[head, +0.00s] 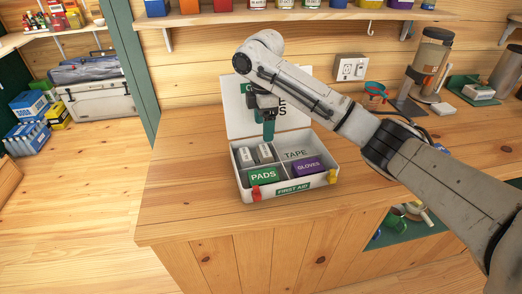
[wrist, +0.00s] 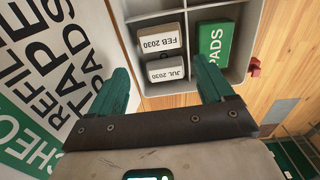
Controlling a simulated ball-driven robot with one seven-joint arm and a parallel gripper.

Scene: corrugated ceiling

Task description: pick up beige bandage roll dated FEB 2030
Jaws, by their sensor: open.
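The beige bandage roll dated FEB 2030 (wrist: 160,40) lies in a compartment of the open first aid box (head: 237,186). It is the right one of two rolls in the head view (head: 264,152). A matching roll marked JUL 2030 (wrist: 167,73) is beside it, at the left in the head view (head: 245,157). My gripper (head: 268,138) is open above the box, near the raised lid. In the wrist view its green fingers (wrist: 163,67) are spread and empty, with the JUL 2030 roll between their tips and the FEB 2030 roll farther up.
The green PADS pack (head: 263,176) sits in front of the rolls, and the purple GLOVES pack (head: 308,167) is front right. The TAPE compartment looks empty. The raised lid (head: 237,110) stands behind. Red (head: 256,193) and yellow latches are at the front. The counter is clear at left.

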